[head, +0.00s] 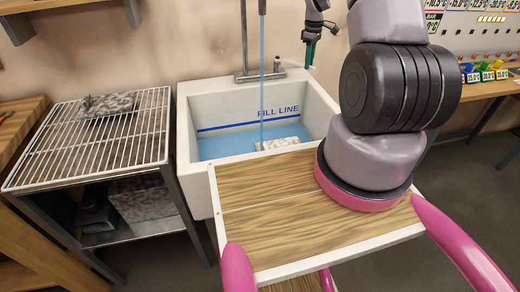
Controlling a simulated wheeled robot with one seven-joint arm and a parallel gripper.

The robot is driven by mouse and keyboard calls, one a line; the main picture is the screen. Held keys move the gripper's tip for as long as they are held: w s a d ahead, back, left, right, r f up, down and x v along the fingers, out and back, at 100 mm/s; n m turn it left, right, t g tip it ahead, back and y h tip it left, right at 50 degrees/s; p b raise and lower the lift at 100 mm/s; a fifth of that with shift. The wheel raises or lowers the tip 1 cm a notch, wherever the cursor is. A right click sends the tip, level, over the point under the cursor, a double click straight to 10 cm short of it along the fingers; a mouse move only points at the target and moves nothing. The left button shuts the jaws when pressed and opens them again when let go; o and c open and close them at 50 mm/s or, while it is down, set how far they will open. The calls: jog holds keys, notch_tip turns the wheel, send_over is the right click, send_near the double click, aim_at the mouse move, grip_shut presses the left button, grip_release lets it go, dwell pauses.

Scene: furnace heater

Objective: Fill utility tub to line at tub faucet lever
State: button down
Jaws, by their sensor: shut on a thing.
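The white utility tub (184,110) stands at the wall. A dark blue line labelled FILL LINE (278,112) runs along its inner back wall. Blue water (220,147) lies in the tub, its surface below the line. A thin blue stream (262,95) falls from above into it. The grey faucet (246,76) rises at the tub's back edge, and its pale lever (292,63) points right. My gripper (309,62), with dark green fingers, is shut on the lever's right end. The exact contact is small and partly hidden.
My arm covers the right side. A wooden bench (490,88) with colored items stands at the far right.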

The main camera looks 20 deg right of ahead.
jog(key=shift+w, duration=0.1)
jog(key=shift+w+d+n, duration=0.7)
jog(key=shift+w+n, duration=0.1)
jog(key=shift+n, duration=0.1)
dwell(7.0)
